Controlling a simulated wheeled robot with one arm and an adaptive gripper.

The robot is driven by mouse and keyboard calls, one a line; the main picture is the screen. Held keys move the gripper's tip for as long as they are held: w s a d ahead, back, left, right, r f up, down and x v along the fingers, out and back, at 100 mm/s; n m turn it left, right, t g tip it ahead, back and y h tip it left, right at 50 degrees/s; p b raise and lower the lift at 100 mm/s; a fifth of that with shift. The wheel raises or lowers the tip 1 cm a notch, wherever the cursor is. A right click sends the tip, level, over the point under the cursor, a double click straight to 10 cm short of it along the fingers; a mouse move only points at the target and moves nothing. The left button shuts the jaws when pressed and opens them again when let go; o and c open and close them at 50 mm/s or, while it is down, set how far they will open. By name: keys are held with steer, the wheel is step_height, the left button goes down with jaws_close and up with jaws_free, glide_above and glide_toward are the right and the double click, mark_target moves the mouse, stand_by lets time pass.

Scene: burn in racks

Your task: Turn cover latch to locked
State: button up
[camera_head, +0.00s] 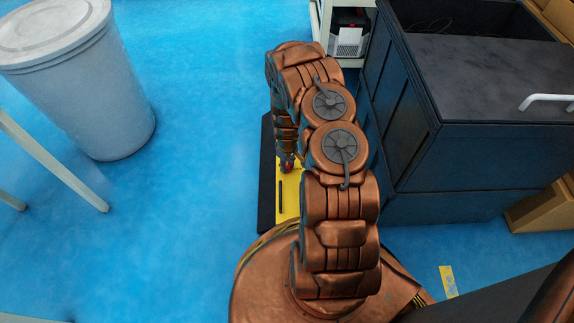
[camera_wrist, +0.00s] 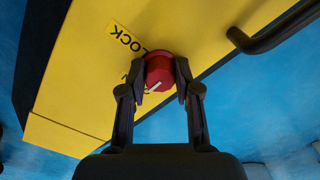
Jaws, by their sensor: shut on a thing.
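The cover latch is a red round knob (camera_wrist: 159,72) with a pale pointer line, on a yellow cover (camera_wrist: 85,75) in the wrist view. A label reading "LOCK" (camera_wrist: 127,38) sits just above and left of the knob. A second label beside the knob is mostly hidden. My gripper (camera_wrist: 159,78) has its two dark fingers on either side of the knob, shut on it. The pointer line runs slanted, not toward the "LOCK" label. In the head view the yellow cover (camera_head: 289,200) shows left of my arm, and the red knob (camera_head: 287,167) is partly hidden.
A black handle (camera_wrist: 270,32) stands on the cover right of the knob. A dark cabinet (camera_head: 420,150) stands close to the right of my arm. A grey bin (camera_head: 85,85) stands at the left. Blue floor (camera_head: 195,130) between is clear.

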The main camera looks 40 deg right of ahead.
jaws_close()
steer(key=shift+m, duration=0.4)
steer(key=m, duration=0.3)
steer(key=shift+m, duration=0.4)
steer(key=m, duration=0.3)
steer(key=shift+m, duration=0.3)
steer(key=m+b, duration=0.1)
steer(key=m, duration=0.4)
steer(key=shift+w, duration=0.1)
steer(key=m+b, duration=0.1)
steer(key=m, duration=0.3)
steer(key=shift+m, duration=0.5)
